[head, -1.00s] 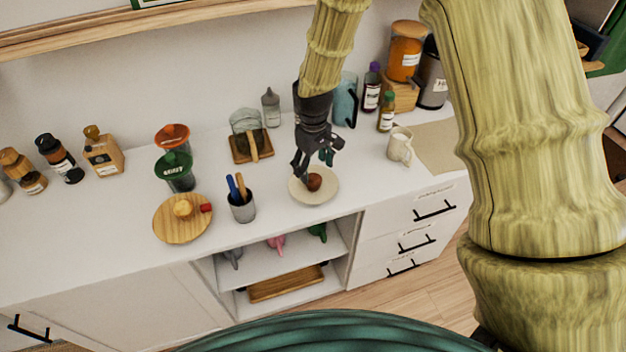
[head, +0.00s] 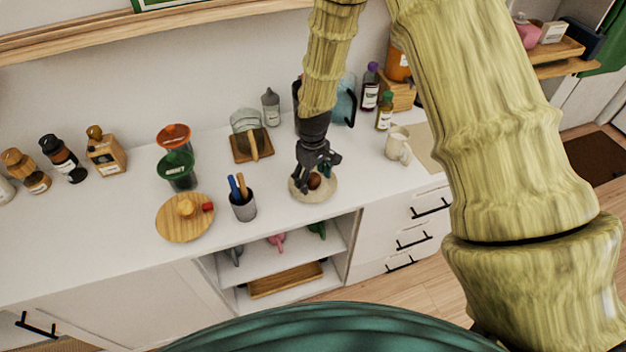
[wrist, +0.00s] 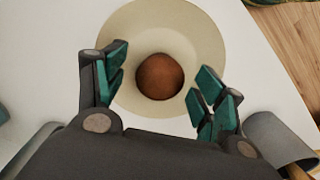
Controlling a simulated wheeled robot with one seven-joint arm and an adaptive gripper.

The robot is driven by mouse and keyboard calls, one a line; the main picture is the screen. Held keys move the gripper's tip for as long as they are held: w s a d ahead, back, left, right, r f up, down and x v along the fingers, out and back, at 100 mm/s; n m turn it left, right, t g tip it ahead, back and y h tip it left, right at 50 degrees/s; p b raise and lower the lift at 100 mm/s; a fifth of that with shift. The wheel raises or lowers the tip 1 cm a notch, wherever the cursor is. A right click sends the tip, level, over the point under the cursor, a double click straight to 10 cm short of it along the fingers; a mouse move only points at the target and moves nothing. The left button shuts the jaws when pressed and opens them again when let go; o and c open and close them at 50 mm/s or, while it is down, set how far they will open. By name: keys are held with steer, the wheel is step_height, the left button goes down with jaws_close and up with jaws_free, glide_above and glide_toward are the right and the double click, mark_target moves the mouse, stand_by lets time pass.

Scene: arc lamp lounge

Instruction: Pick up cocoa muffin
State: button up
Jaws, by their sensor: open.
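The cocoa muffin (wrist: 160,77) is a round brown thing on a cream plate (wrist: 205,40) in the wrist view. In the head view the muffin (head: 314,181) is partly hidden by my gripper, and the plate (head: 326,192) sits on the white counter. My gripper (wrist: 158,85) is open, with its green-padded fingers to the left and right of the muffin and visible gaps on both sides. In the head view my gripper (head: 314,172) is pointed down just over the plate. Exact height above the muffin is hard to tell.
A grey cup with blue and wooden handles (head: 243,207) stands left of the plate. A wooden board with food (head: 172,228) is farther left. A cream mug (head: 397,148) stands to the right. Bottles (head: 370,90) and a green-cased container (head: 178,170) stand behind. The counter's front edge is close.

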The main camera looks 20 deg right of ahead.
steer(key=c, duration=1.1)
